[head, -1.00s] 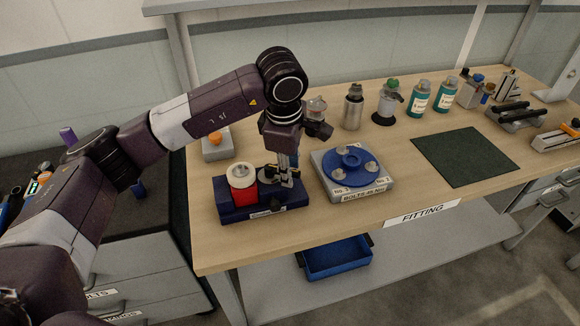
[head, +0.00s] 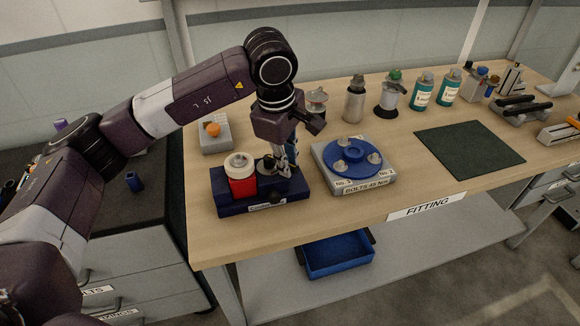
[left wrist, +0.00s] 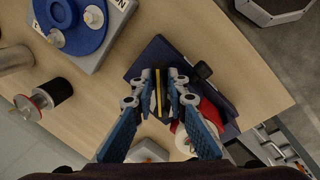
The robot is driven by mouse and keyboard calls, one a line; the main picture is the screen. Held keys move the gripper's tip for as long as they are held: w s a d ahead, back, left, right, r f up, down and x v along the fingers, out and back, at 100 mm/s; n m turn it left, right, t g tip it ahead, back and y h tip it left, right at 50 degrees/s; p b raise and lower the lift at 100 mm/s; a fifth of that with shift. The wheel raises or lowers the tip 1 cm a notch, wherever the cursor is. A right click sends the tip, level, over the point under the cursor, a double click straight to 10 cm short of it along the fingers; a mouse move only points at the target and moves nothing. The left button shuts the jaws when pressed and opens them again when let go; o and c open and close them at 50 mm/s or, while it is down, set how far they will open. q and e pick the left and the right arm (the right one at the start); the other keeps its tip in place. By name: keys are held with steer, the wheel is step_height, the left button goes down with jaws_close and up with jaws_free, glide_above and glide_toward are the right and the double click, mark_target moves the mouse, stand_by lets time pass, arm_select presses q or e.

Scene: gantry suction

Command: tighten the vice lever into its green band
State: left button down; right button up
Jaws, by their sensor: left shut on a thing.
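The vice (head: 262,203) is a dark blue base near the front left of the bench, with a red part (head: 241,186) under a whitish round top. It also shows in the left wrist view (left wrist: 152,60). My left gripper (head: 284,170) points down over the vice's right part. In the left wrist view my left gripper (left wrist: 160,92) is shut on a thin dark piece with a yellow edge, which seems to be the lever (left wrist: 158,84). The fingers hide most of it. I cannot make out a green band. My right gripper is not in view.
A grey block with a blue bolt disc (head: 352,157) stands close right of the vice. A grey box with an orange ball (head: 213,130) is behind it. Bottles (head: 422,90) line the back. A dark green mat (head: 469,149) lies clear. A blue bin (head: 338,256) sits below.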

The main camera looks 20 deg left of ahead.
arm_select(q)
steer(key=shift+s+a+m, duration=0.1)
steer(key=shift+s+m, duration=0.15)
steer(key=shift+m, duration=0.25)
steer(key=c, duration=1.9)
jaws_free()
step_height(320, 180, up, 12)
steer(key=s, duration=0.2)
steer(key=shift+a, duration=0.4)
steer(key=shift+s+f, duration=0.1)
